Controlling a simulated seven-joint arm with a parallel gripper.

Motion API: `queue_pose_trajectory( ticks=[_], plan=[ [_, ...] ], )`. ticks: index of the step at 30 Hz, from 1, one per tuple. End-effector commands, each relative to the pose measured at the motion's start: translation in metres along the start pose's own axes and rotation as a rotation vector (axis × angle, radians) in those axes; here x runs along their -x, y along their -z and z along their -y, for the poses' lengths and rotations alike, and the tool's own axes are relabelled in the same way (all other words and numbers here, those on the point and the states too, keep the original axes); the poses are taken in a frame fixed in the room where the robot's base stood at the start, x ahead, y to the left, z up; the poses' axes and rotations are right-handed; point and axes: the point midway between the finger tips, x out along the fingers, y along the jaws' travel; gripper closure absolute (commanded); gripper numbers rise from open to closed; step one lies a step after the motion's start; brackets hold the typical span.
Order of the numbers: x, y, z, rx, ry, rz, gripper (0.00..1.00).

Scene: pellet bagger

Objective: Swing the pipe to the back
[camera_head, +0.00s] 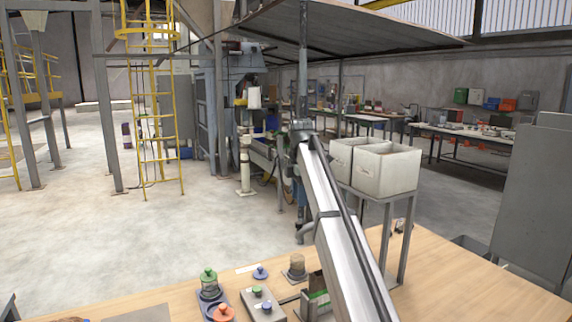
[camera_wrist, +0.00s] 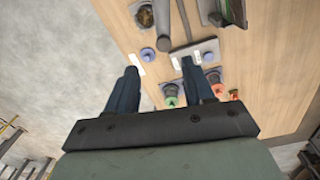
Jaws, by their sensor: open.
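In the wrist view a thick grey pipe-like cylinder (camera_wrist: 157,70) runs down from the top edge. Its rounded lower end shows between my two dark finger tips, apart from both in the picture. My gripper (camera_wrist: 160,82) is open, its fingers spread wide with nothing held. How far the cylinder lies from the fingers in depth cannot be told. I do not make out my gripper in the head view. There, a dark upright pole (camera_head: 303,60) stands above a collar, and a long silvery beam slopes from the collar to the lower edge. I cannot tell which of these matches the cylinder.
A wooden table (camera_head: 440,275) carries a green-knobbed device (camera_head: 208,283), an orange knob (camera_head: 222,313), a blue knob (camera_head: 260,273), a button box (camera_head: 265,306) and a jar (camera_head: 296,268). Pale bins (camera_head: 385,170) stand behind on a frame. Open floor (camera_head: 70,235) lies left.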

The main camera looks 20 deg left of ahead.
Motion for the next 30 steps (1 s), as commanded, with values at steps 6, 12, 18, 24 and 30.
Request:
queue_pose_trajectory(
  ticks=[6, 12, 18, 24, 30],
  plan=[
    [0.032, 0.000, -0.001, 0.001, -0.001, 0.000, 0.47],
    [0.056, 0.000, -0.001, 0.001, -0.002, 0.000, 0.47],
    [0.054, 0.000, -0.023, -0.067, -0.118, -0.005, 0.47],
    [0.058, 0.006, -0.050, -0.100, -0.256, -0.043, 0.47],
    [0.066, 0.013, -0.072, -0.130, -0.384, -0.093, 0.47]
  ],
)
